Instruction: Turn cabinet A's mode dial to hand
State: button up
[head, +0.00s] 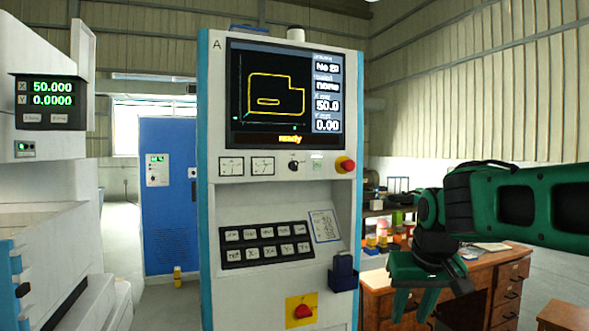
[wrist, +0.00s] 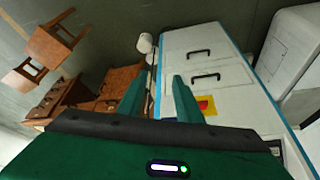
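Cabinet A (head: 203,50) stands in the middle of the head view, with the letter A at its top left. Its small black mode dial (head: 294,166) sits on the strip under the screen, between two gauges and a small green-lit label. Its pointer and markings are too small to read. My green gripper (head: 414,303) hangs to the right of the cabinet, well below the dial and apart from it, fingers pointing down. In the wrist view my gripper (wrist: 158,80) has its two fingers apart with nothing between them. The dial does not show there.
A red mushroom button (head: 345,164) is right of the dial. Lower down are a black keypad (head: 267,245), a dark blue holder (head: 343,272) jutting out, and a red-yellow switch (head: 302,309). A wooden desk (head: 510,284) stands right, a machine (head: 45,180) left.

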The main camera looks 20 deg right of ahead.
jog(key=w+a+r+n+t, duration=0.1)
jog(key=w+r+t, duration=0.1)
jog(key=w+r, duration=0.5)
jog(key=n+t+y, duration=0.2)
jog(key=n+t, duration=0.2)
jog(key=t, duration=0.3)
send_near(296, 164)
jog(key=x, duration=0.9)
jog(key=shift+w, duration=0.1)
grip_shut()
